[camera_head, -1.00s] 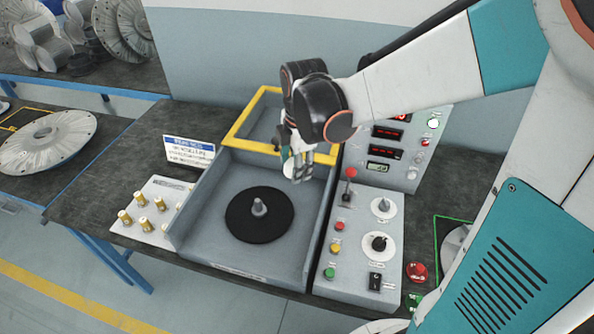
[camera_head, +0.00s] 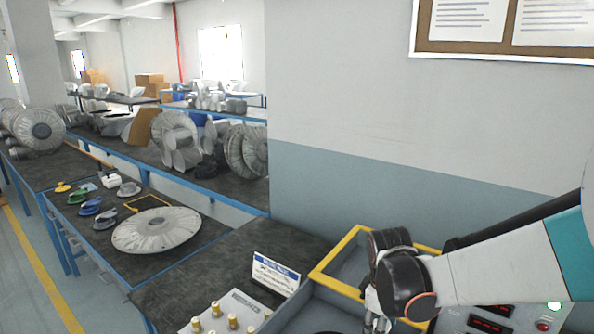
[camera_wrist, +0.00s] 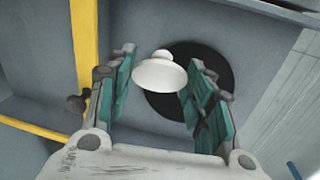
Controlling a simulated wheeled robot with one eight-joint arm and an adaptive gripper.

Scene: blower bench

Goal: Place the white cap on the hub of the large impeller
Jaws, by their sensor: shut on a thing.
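My gripper (camera_head: 377,318) is at the bottom right of the head view, over the grey bench box near its yellow frame. In the wrist view my gripper (camera_wrist: 163,62) has its green-padded fingers closed on the white cap (camera_wrist: 158,75). The cap is a shallow dome with a small knob, held clear above the box. In the head view I cannot make out the cap. The large impeller (camera_head: 155,232), a wide pale grey finned disc, lies flat on the left bench, well away from my gripper. Its hub (camera_head: 158,220) is in the middle and small in view.
A sign (camera_head: 275,273) and a panel with brass knobs (camera_head: 232,322) stand between gripper and impeller. A yellow frame (camera_head: 330,262) edges the box. A black disc (camera_wrist: 218,72) lies in it. Finned rotors crowd the back bench.

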